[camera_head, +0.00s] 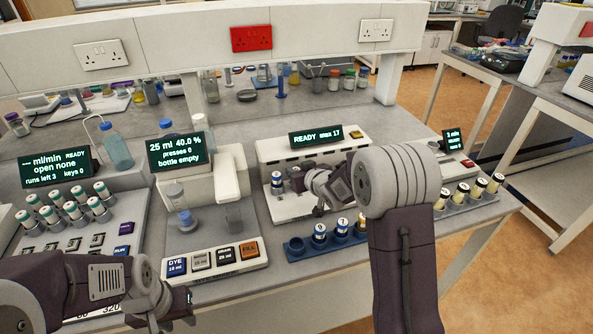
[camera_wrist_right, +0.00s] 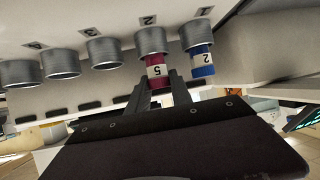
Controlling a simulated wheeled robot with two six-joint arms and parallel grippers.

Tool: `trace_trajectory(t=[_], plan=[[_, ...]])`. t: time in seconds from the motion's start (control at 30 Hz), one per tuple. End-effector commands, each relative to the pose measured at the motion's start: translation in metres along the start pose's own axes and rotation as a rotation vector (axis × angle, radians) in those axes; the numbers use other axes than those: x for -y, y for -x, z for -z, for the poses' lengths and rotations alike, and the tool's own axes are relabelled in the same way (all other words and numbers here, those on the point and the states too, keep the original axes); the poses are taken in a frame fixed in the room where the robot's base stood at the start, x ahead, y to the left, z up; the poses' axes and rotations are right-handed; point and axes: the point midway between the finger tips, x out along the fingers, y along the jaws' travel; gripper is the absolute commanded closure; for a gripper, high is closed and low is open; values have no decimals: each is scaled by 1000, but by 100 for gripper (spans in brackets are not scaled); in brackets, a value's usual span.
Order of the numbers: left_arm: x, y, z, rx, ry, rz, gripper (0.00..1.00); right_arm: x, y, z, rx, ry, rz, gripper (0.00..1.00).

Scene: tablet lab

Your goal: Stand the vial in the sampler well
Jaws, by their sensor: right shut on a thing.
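The vial with a dark red cap and a label reading 5 (camera_wrist_right: 157,70) is between the fingers of my right gripper (camera_wrist_right: 158,84), which is shut on it. In the right wrist view the vial is at the mouth of the metal well marked 2 (camera_wrist_right: 150,40); how deep it sits I cannot tell. In the head view my right gripper (camera_head: 318,203) is at the sampler (camera_head: 292,207), and the arm hides the vial and most wells. A blue-capped vial labelled 2 (camera_wrist_right: 202,62) stands in well 1. My left gripper (camera_head: 188,310) is low at the left, its jaw state unclear.
A blue rack (camera_head: 296,247) with several vials (camera_head: 320,235) stands in front of the sampler. A dispenser with keys (camera_head: 215,260) is to its left. More vials (camera_head: 460,194) stand at the right. Other wells (camera_wrist_right: 105,50) in the sampler look empty.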

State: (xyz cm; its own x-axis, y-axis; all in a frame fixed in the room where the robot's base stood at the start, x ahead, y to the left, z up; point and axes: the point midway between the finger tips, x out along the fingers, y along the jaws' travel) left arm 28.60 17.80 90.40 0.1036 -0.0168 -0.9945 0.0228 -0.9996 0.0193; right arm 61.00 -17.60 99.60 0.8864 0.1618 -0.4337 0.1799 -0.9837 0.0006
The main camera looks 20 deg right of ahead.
Motion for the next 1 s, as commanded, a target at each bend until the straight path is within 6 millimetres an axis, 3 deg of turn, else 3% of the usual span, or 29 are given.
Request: trace_trajectory(t=[0.13,0.17,0.23,0.63,1.0], plan=[[0,-4,0,0,0,0,64,0,-2,-4,0,0,0,100],[0,-2,0,0,0,0,64,0,-1,-3,0,0,0,66],[0,-2,0,0,0,0,64,0,-1,-2,0,0,0,49],[0,-2,0,0,0,0,64,0,6,-2,-1,0,-1,49],[0,0,0,0,0,0,64,0,73,-1,-1,0,-1,49]])
